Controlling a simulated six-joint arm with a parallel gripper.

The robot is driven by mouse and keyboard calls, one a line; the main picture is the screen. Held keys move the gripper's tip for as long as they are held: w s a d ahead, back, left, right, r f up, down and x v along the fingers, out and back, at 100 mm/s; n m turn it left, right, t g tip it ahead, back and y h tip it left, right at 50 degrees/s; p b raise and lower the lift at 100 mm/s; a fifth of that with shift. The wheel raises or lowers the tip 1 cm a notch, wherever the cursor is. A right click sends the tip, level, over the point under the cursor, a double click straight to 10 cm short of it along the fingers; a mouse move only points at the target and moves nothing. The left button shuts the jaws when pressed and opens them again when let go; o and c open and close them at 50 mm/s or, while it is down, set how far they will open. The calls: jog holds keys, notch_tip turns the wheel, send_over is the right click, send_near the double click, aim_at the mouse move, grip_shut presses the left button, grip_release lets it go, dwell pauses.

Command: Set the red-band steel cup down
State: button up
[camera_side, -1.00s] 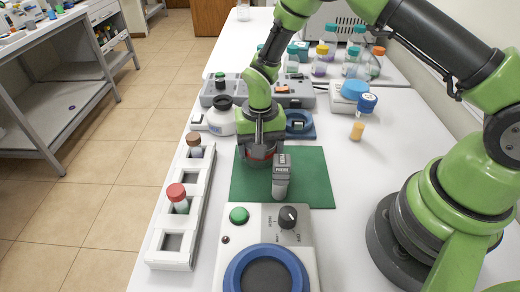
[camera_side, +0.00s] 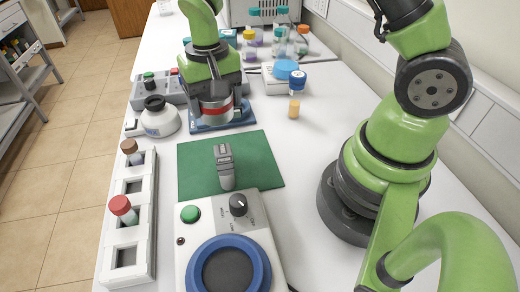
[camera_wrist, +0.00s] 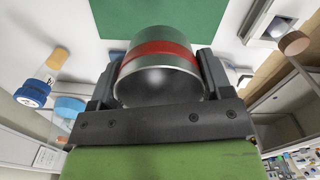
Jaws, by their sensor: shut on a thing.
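My gripper (camera_side: 213,98) is shut on the red-band steel cup (camera_side: 216,112), with a finger on each side of it. In the wrist view the cup (camera_wrist: 158,75) sits between the fingers, its shiny round end towards the camera and its red band further off. In the side view the cup is upright at the blue holder (camera_side: 235,122), beyond the green mat (camera_side: 260,160). I cannot tell whether its bottom touches the holder. My gripper hides part of the cup and holder.
A white bottle with a black cap (camera_side: 160,122) stands close left of the holder. A blue-capped vial (camera_side: 295,97) stands to the right. A white rack (camera_side: 128,225) runs along the left.

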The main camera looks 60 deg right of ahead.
jog(key=n, duration=0.2)
send_over(268, 155)
jog(key=shift+f, duration=4.9)
jog(key=shift+f, duration=0.1)
jog(key=o, duration=1)
